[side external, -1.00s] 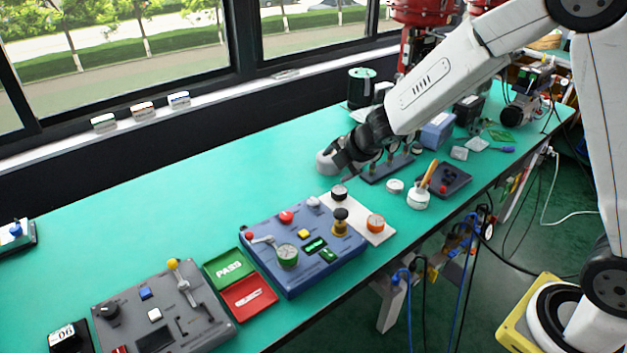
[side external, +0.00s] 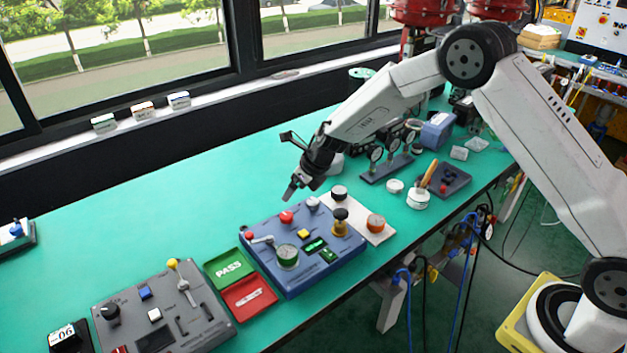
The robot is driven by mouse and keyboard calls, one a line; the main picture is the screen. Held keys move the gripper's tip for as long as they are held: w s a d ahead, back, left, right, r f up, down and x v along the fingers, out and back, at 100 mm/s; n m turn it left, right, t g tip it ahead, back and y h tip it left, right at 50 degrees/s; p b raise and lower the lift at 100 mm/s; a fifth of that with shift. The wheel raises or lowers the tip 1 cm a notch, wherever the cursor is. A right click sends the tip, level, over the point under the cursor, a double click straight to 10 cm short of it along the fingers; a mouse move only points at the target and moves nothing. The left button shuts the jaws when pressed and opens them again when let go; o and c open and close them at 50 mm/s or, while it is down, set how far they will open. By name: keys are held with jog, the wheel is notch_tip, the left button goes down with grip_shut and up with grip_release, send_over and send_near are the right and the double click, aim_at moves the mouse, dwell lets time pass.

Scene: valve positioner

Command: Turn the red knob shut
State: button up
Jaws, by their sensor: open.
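A round red knob (side external: 286,217) stands on the back left part of the blue panel (side external: 330,262). A white lever (side external: 263,240) with a small red tip lies just left of and in front of it. My gripper (side external: 296,188) is open and empty, pointing down above and behind the panel. Its fingertips are a little above the red knob in the picture and apart from it. The knob is in full view. Whether it stands open or shut cannot be told.
An orange knob (side external: 375,222) sits on a white plate at right. Green and red trays (side external: 229,268) lie left.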

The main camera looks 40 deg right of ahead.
aim_at(287, 215)
jog(key=f+n, duration=0.1)
jog(key=f+n+g, duration=0.1)
jog(key=n, duration=0.1)
jog(key=shift+w+d+f+h, duration=0.15)
jog(key=shift+d+f+h, duration=0.05)
jog(key=shift+f+h, duration=0.1)
jog(key=shift+f, duration=0.1)
jog(key=shift+x, duration=3.75)
jog(key=shift+w, duration=0.1)
grip_shut()
